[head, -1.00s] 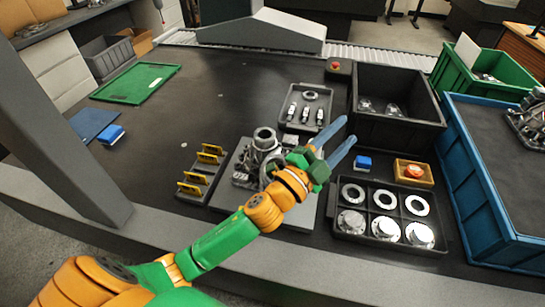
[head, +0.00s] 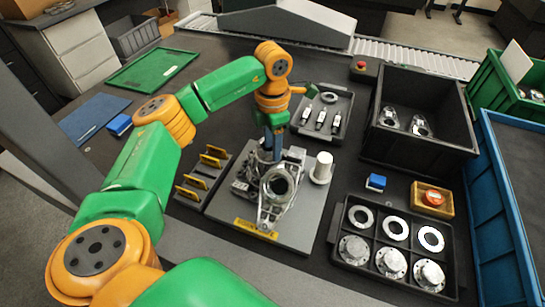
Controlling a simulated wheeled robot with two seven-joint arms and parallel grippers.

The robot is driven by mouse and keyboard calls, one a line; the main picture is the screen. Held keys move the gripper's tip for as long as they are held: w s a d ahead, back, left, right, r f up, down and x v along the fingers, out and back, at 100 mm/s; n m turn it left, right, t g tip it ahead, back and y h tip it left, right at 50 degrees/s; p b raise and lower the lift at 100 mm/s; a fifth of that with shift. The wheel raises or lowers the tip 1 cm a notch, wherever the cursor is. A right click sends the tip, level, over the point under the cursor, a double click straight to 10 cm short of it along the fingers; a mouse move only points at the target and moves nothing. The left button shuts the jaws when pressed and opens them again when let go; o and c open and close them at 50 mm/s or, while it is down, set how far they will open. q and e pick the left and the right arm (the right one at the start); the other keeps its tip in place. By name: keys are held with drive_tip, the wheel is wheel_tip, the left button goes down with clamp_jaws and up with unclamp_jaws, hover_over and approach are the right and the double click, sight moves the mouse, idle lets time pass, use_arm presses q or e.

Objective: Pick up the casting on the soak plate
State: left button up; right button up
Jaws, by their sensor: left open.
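The soak plate (head: 300,228) is a flat grey plate in the middle of the table with a yellow label on its front edge. A grey metal casting (head: 268,212) with a large round bore lies on it. My left gripper (head: 268,153) points down from above at the casting's back part, with its blue fingers close to it. The gripper is open; the fingertips partly overlap the casting, and I cannot tell whether they touch it. My right gripper is not in view.
A white cylinder (head: 322,168) stands on the plate, right of the casting. A rack with yellow pieces (head: 195,187) is to the left. A tray of rings and flanged parts (head: 342,228) is at right, a black bin (head: 440,140) behind it. Table left of the rack is mostly clear.

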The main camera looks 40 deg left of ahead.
use_arm(q)
drive_tip(key=shift+f, duration=0.55)
clamp_jaws()
drive_tip(key=shift+w+r, duration=0.1)
drive_tip(key=shift+r, duration=0.05)
idle(0.8)
